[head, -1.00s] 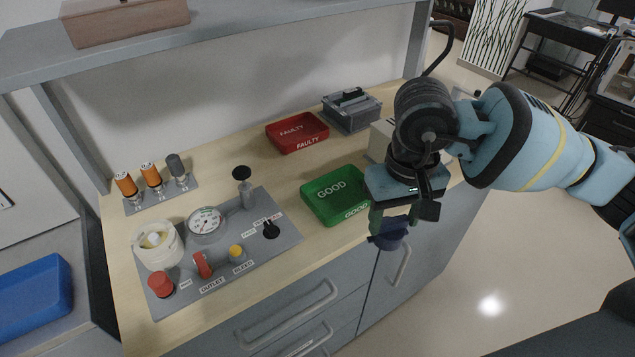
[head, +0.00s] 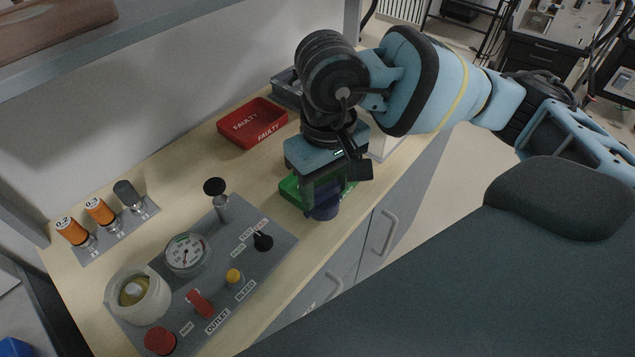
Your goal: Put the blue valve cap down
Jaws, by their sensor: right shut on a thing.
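My right gripper (head: 322,196) points down and is shut on the dark blue valve cap (head: 323,209). The cap shows below the fingers, near the counter's front edge. The green GOOD tray (head: 291,191) is mostly hidden behind the gripper; the cap overlaps its front edge in the picture, and I cannot tell how high the cap is above it. My left gripper is not in view.
The red FAULTY tray (head: 252,124) stands behind and looks empty. A grey lidded box (head: 286,88) is partly hidden by my arm. A grey panel (head: 215,250) with gauge, knobs and a black-topped post lies left. Several orange and grey cylinders stand on a rack (head: 118,232).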

